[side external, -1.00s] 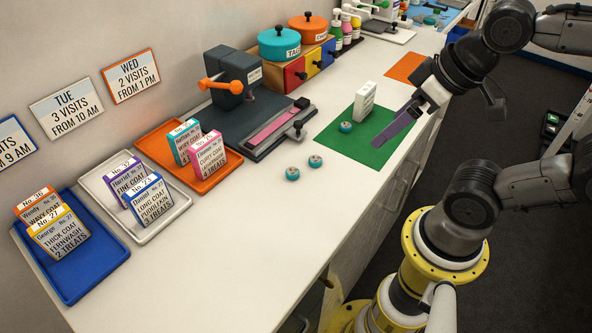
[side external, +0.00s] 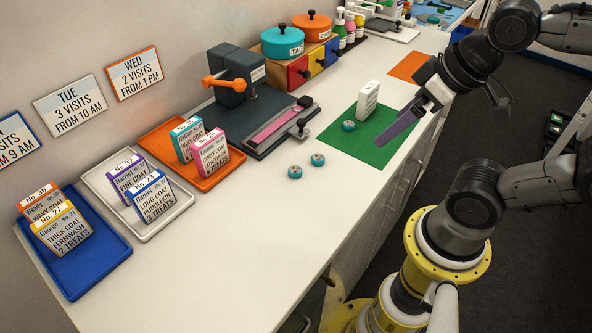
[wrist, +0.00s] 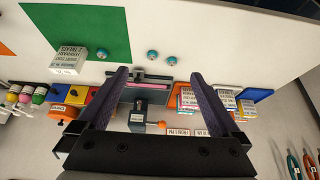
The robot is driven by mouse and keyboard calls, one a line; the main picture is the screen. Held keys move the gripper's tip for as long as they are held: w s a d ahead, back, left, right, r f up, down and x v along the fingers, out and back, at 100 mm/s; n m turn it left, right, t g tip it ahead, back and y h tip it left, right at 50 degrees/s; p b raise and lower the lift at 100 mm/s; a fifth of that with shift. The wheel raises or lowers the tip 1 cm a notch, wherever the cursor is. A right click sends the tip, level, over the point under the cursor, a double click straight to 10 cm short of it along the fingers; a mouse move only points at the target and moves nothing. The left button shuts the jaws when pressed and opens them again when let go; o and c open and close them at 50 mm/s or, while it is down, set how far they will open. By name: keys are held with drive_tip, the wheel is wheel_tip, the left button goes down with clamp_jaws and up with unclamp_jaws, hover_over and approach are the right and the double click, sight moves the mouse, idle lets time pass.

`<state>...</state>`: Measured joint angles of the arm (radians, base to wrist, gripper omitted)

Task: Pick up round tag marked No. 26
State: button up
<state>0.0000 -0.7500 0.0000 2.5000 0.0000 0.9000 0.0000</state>
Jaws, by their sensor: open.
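Three small round tags with teal rims lie on the counter. One tag (side external: 349,126) is on the green mat; the other two, a middle tag (side external: 317,159) and a nearer tag (side external: 295,171), lie side by side on bare white counter. Their numbers are too small to read, so I cannot tell which is No. 26. The wrist view shows the mat's tag (wrist: 102,51) and the pair, one tag (wrist: 152,55) beside the other (wrist: 171,60). My gripper (side external: 396,130), with purple fingers, is open and empty, above the right part of the mat. It also shows in the wrist view (wrist: 159,73).
A white printed box (side external: 367,101) stands on the green mat (side external: 348,149). A dark press (side external: 238,80) with an orange handle stands behind the tags. Orange (side external: 205,182), white (side external: 160,221) and blue (side external: 85,277) trays hold upright cards. The front counter is clear.

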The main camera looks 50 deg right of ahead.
drive_tip(key=c, duration=0.4)
drive_tip(key=w+r+n, duration=0.3)
drive_tip(key=n, duration=0.3)
drive_tip(key=n+g, duration=0.5)
drive_tip(key=n, duration=0.3)
hover_over(295, 169)
wheel_tip(295, 169, down, 7)
drive_tip(key=shift+g, duration=0.3)
drive_tip(key=f, duration=0.8)
drive_tip(key=shift+s+f, duration=0.1)
drive_tip(key=shift+s, duration=0.1)
drive_tip(key=shift+w+f, duration=0.2)
drive_tip(key=shift+f, duration=2.65)
